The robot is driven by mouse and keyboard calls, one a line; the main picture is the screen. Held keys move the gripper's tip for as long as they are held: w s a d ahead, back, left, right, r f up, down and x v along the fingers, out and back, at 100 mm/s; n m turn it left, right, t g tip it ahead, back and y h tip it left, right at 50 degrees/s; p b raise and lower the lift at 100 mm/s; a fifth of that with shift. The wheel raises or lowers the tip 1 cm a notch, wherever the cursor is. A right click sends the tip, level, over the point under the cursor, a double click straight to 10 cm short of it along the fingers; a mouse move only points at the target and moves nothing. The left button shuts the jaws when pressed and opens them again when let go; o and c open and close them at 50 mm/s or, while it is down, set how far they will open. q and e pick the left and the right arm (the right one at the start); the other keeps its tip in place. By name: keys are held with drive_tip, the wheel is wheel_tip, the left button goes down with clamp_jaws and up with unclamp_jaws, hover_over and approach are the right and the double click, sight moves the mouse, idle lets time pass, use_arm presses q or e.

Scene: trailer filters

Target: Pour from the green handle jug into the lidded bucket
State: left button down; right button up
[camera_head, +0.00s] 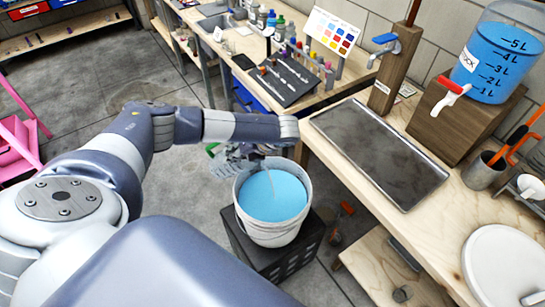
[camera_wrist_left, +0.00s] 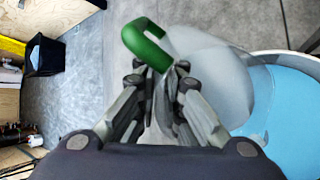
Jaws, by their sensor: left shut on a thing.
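A white bucket (camera_head: 273,231) stands open on a dark crate and holds light blue liquid (camera_head: 271,194). It also shows at the right of the left wrist view (camera_wrist_left: 262,57). The clear jug (camera_wrist_left: 212,78) has a green handle (camera_wrist_left: 146,42); a bit of green (camera_head: 211,149) shows beside the gripper in the head view. My left gripper (camera_head: 247,154) is shut on the jug at the bucket's far left rim. The jug's body reaches toward the bucket's opening. Its exact tilt and contents are hard to tell. My right gripper is not in view.
The dark crate (camera_head: 262,262) stands beside a wooden bench with a metal tray (camera_head: 383,152). A white round lid-like disc (camera_head: 506,263) is at the lower right. A clear marked tank (camera_head: 495,62) of blue liquid stands on a wooden block (camera_head: 461,112).

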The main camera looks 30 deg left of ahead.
sight(240, 160)
use_arm(q)
drive_tip(key=shift+w+d, duration=0.1)
drive_tip(key=shift+d, duration=0.1)
drive_tip(key=shift+a+f+y+b, duration=0.1)
drive_tip(key=shift+f+y+b, duration=0.1)
drive_tip(key=shift+y+b, duration=0.15)
drive_tip(key=shift+d, duration=0.2)
drive_tip(key=shift+f+b, duration=0.25)
drive_tip(key=shift+b, duration=0.2)
drive_tip(key=shift+d+f+y+b, duration=0.2)
drive_tip(key=shift+f+y+b, duration=0.2)
drive_tip(key=shift+y+b, duration=0.35)
idle(0.5)
drive_tip(key=shift+w+d+g, duration=0.15)
drive_tip(key=shift+d+g, duration=0.1)
drive_tip(key=shift+g, duration=0.05)
idle(1.2)
drive_tip(key=shift+d+f+y, duration=0.15)
drive_tip(key=shift+d+y, duration=0.15)
drive_tip(key=shift+y, duration=0.3)
idle(1.2)
drive_tip(key=shift+f, duration=0.15)
idle(0.8)
